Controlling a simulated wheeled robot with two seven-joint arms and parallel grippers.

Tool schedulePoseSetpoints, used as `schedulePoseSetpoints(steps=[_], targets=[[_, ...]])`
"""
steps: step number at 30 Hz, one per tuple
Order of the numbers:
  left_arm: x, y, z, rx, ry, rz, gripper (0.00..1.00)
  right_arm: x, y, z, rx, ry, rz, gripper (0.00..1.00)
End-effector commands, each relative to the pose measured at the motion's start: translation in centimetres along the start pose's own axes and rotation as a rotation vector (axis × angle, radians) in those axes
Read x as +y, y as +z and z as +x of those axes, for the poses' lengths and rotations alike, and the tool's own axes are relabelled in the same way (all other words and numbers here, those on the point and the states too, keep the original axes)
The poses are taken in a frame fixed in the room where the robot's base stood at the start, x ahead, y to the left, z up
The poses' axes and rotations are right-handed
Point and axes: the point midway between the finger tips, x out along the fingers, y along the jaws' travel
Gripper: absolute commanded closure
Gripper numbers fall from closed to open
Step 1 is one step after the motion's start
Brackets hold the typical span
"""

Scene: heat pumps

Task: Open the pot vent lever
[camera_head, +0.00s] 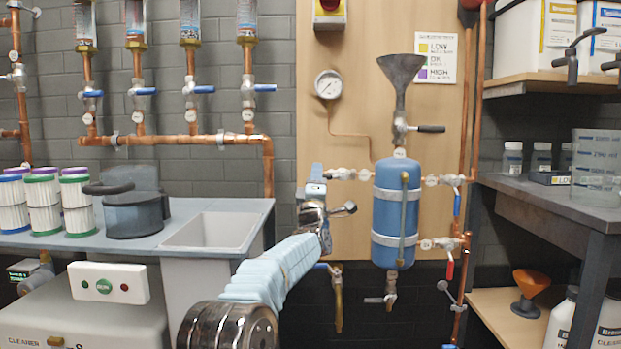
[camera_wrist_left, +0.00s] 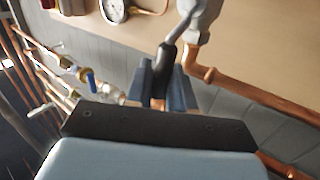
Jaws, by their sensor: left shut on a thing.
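The blue pot (camera_head: 396,215) hangs on the wooden board, with a grey funnel (camera_head: 402,75) above it. A dark lever (camera_head: 430,129) sticks out to the right below the funnel, clear of my gripper. My left gripper (camera_head: 317,178) is in front of the board, left of the pot. In the left wrist view its blue fingers (camera_wrist_left: 167,88) are closed around a dark-handled lever (camera_wrist_left: 165,62). That lever joins a grey valve body (camera_wrist_left: 205,18) at the top. In the head view the held lever cannot be made out. My right gripper is not in view.
A pressure gauge (camera_head: 328,85) is on the board above my left gripper. Valves with blue and red handles (camera_head: 450,270) sit right of the pot. A grey sink (camera_head: 210,232) is at the left, and a dark workbench (camera_head: 560,215) stands at the right.

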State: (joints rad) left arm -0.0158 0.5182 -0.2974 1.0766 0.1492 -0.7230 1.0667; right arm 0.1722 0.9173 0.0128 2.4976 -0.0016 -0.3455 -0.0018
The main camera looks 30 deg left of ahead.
Motion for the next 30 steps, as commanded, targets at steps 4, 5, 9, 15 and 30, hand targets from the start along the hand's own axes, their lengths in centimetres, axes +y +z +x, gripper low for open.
schedulePoseSetpoints(steps=[4,5,9,15,30], targets=[[-0.65,0.11,-0.1,0.03,-0.001,-0.042,1.0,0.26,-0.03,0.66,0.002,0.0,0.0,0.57],[-0.7,0.12,-0.1,0.034,-0.001,-0.049,1.0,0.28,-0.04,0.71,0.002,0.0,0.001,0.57],[-0.81,0.19,-0.08,0.047,-0.002,-0.067,1.0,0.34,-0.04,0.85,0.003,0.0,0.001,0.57],[-0.84,0.18,-0.06,0.052,-0.002,-0.076,1.0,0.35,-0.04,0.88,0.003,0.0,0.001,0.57],[-0.8,0.23,-0.06,0.051,-0.002,-0.075,0.59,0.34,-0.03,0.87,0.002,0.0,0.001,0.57]])
